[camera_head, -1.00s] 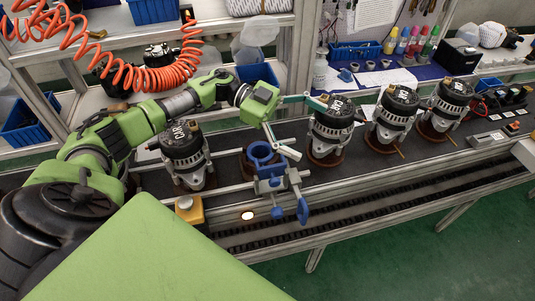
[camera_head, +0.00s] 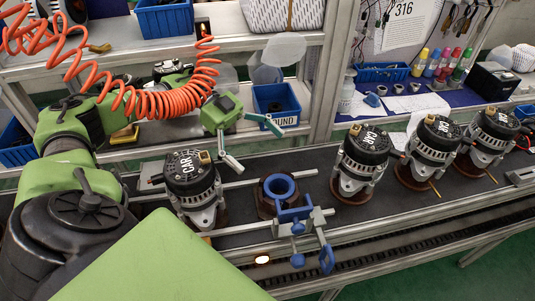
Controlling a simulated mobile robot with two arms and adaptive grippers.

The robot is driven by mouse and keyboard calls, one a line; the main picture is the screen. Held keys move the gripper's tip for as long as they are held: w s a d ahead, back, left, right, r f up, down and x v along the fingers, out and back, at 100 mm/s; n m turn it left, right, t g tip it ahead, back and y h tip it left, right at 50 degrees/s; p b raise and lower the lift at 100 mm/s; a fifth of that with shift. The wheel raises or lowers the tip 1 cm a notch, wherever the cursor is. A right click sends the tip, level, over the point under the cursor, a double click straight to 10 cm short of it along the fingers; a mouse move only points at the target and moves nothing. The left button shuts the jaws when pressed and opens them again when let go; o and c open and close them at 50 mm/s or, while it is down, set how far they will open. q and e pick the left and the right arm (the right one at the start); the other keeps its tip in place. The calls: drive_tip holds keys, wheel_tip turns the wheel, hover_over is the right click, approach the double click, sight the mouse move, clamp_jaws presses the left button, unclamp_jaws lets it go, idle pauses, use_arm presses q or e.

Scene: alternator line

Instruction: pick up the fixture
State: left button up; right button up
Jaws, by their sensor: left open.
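The fixture (camera_head: 297,214) is a blue clamp-like part with a grey bar and hanging blue knobs. It sits at the front edge of the conveyor line, beside a blue ring (camera_head: 279,187) on a brown round base; I cannot tell whether the ring belongs to it. My left gripper (camera_head: 254,145) is open and empty, with its two teal and white fingers spread wide. It is behind and to the upper left of the fixture, apart from it. My right gripper is not in view.
An alternator (camera_head: 192,186) stands left of the fixture, close below my left gripper. Several more, such as this alternator (camera_head: 361,160), stand to the right. An orange coiled hose (camera_head: 160,105) hangs across my left arm. A blue bin (camera_head: 276,104) is behind the gripper.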

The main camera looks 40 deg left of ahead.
sight(264, 178)
use_arm(q)
wheel_tip(264, 178, down, 8)
drive_tip(key=shift+a+r, duration=0.15)
drive_tip(key=shift+p+x, duration=0.7)
drive_tip(key=shift+x, duration=0.1)
drive_tip(key=p+x, duration=0.1)
drive_tip(key=x, duration=0.3)
drive_tip(key=shift+d+p, duration=0.3)
drive_tip(key=shift+p, duration=0.05)
drive_tip(key=shift+d+f, duration=0.45)
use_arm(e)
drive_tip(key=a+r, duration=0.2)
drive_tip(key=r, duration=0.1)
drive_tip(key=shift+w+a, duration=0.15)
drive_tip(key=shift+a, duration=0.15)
use_arm(q)
drive_tip(key=c, duration=1.7)
drive_tip(key=shift+w+r, duration=0.1)
drive_tip(key=shift+c, duration=0.5)
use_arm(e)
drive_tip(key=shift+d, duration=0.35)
